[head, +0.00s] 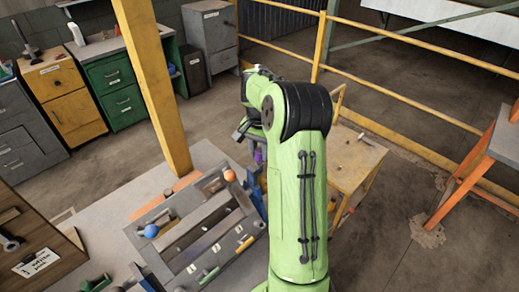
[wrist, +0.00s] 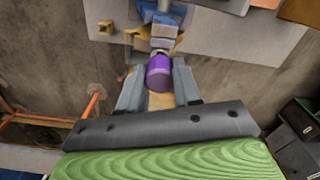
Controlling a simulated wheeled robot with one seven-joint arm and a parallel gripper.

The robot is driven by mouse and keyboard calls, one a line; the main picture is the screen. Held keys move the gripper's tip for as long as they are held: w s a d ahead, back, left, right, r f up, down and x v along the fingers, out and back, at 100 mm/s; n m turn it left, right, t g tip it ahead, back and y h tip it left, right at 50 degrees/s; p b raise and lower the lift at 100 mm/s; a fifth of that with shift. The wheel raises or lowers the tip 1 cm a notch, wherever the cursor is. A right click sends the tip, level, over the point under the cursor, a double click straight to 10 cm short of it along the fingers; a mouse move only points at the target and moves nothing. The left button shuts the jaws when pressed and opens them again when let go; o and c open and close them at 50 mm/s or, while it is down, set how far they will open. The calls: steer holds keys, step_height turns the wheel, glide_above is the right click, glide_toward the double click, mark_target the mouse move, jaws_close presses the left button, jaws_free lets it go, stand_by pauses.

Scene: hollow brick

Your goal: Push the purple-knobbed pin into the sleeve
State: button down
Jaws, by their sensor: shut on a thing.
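The purple knob (wrist: 159,73) of the pin sits between the two fingers of my gripper (wrist: 158,88) in the wrist view, and the gripper is shut on it. Grey metal parts (wrist: 163,32) lie in line just beyond the knob; I cannot tell which is pin shank and which is sleeve, or how deep the pin sits. In the head view a bit of the purple knob (head: 258,156) shows beside my green arm, below my gripper (head: 243,132). The arm hides most of the fingers and the sleeve there.
A grey bench fixture (head: 205,228) with a blue ball knob (head: 151,231) and an orange ball knob (head: 229,175) stands left of my arm. A yellow post (head: 150,85) rises behind it. A wooden-topped stand (head: 352,160) is at the right. Yellow railings (head: 420,118) run behind.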

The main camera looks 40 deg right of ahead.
steer(key=shift+f+b, duration=0.85)
steer(key=shift+f, duration=0.25)
steer(key=c, duration=0.7)
jaws_free()
steer(key=shift+r, duration=0.15)
step_height(320, 180, up, 16)
steer(key=p, duration=0.3)
steer(key=shift+f, duration=0.2)
